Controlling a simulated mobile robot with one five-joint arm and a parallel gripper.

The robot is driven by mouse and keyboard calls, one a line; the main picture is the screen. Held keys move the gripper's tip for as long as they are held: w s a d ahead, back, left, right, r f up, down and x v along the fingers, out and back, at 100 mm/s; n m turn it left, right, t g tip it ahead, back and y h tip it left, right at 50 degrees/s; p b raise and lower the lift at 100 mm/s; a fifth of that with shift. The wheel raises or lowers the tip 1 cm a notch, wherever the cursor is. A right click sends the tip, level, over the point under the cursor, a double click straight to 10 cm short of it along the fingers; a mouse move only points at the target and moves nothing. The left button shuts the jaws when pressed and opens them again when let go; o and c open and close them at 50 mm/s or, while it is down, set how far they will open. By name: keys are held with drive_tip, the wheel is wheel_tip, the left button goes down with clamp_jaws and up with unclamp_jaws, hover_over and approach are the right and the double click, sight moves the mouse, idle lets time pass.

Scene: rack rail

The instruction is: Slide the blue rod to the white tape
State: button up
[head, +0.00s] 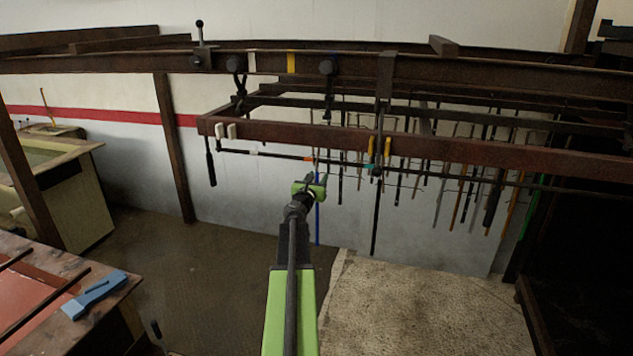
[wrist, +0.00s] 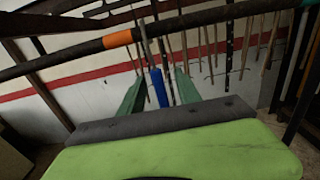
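The blue rod (head: 317,222) hangs upright below the thin dark rail (head: 450,178), close to an orange tape band (head: 308,159). A white tape band (head: 254,152) is on the same rail, further left. My gripper (head: 311,184) is near the rod's upper part, just below the rail. In the wrist view, my gripper's green fingers (wrist: 160,76) are spread, with the blue rod (wrist: 158,88) showing between them and a gap on each side. I cannot tell how deep the rod sits between them. The white tape is not seen there.
Several other rods and tools (head: 440,185) hang behind and to the right. A dark clamp bar (head: 376,210) hangs right of the blue rod. A brown beam (head: 480,150) runs above the rail. A workbench with a blue tool (head: 95,295) stands at lower left.

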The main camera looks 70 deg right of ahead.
drive_tip(key=w, duration=1)
drive_tip(key=shift+a, duration=0.3)
idle(0.4)
